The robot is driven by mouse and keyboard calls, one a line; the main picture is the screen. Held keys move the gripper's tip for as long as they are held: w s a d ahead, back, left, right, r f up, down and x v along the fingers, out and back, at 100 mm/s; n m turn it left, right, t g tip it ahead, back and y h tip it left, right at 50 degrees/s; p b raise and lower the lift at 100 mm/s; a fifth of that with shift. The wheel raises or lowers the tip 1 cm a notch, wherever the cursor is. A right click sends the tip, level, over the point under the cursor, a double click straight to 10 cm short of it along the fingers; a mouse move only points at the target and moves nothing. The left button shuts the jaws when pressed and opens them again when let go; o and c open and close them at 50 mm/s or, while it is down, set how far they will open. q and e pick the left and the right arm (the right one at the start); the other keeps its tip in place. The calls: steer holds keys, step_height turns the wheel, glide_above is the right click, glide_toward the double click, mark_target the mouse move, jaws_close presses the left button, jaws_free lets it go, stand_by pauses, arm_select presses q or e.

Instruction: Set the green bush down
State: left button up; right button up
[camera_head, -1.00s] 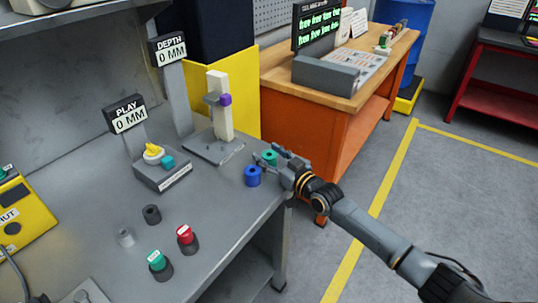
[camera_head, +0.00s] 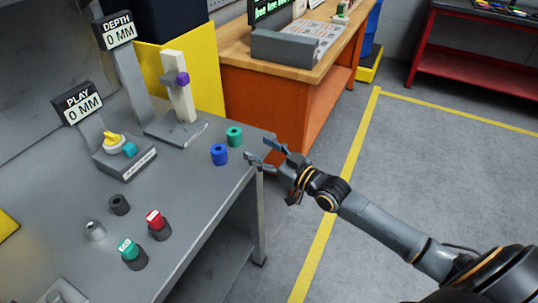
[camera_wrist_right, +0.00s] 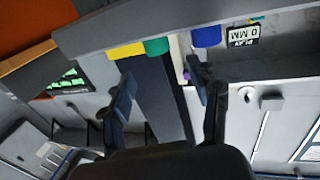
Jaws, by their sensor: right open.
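The green bush (camera_head: 234,136) stands upright on the grey bench near its right edge, just behind a blue bush (camera_head: 219,154). My right gripper (camera_head: 261,151) is open and empty, to the right of both bushes at the bench edge and apart from them. In the right wrist view the green bush (camera_wrist_right: 157,46) and the blue bush (camera_wrist_right: 206,37) show beyond the spread fingers (camera_wrist_right: 160,92), with nothing between the fingers. My left gripper is not in view.
The play gauge (camera_head: 124,160) and depth gauge (camera_head: 178,132) stand farther back on the bench. An orange cabinet (camera_head: 265,95) stands behind.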

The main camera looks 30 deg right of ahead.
steer(key=shift+v, duration=1.35)
